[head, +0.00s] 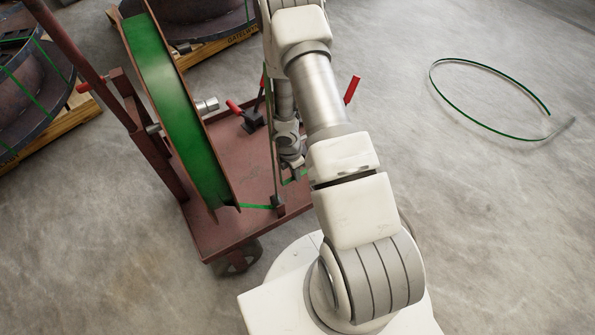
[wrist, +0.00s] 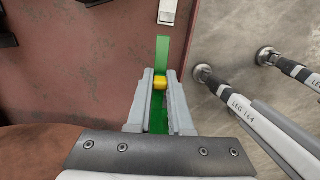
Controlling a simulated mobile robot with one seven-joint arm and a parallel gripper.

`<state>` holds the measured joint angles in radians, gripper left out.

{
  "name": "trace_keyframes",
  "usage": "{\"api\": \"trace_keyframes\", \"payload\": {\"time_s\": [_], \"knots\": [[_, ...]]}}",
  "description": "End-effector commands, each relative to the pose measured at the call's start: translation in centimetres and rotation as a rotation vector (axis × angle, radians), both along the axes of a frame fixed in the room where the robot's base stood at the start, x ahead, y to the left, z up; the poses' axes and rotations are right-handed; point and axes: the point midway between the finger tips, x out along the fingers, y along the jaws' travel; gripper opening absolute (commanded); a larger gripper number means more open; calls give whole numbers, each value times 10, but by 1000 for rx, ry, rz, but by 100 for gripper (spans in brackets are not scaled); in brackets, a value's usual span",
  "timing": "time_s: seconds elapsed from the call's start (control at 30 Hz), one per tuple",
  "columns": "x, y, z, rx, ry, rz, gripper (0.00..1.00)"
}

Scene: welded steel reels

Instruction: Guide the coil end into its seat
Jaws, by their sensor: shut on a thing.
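The green coil (head: 165,95) is wound on a narrow upright steel reel on a red-brown cart. Its strap runs out low past a small upright post (head: 279,204) toward my gripper (head: 293,165). In the wrist view my gripper (wrist: 160,76) is shut on the green strap end (wrist: 163,48), which sticks out beyond the fingertips. A yellow piece (wrist: 159,84) shows between the fingers. A pale metal piece (wrist: 168,11) lies straight ahead of the strap tip, close to it; I cannot tell whether this is the seat or whether they touch. My arm hides part of the cart in the head view.
The cart deck (head: 232,160) carries a red-handled clamp or tool (head: 248,116). Dark reels on wooden pallets (head: 75,115) stand at the left and back. A loose green-edged strap loop (head: 437,90) lies on the open floor at right. Rods (wrist: 235,102) show right of my gripper.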

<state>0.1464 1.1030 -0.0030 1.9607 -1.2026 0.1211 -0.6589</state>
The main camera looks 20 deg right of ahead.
Motion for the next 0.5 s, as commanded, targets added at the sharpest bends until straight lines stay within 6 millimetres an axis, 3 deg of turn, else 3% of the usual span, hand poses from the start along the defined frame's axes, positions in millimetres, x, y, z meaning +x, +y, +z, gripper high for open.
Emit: {"api": "trace_keyframes", "payload": {"time_s": [0.3, 0.5], "knots": [[0, -3, -2, 0, 0, -1, 0], [1, -29, -19, 0, 1, -5, 0]]}}
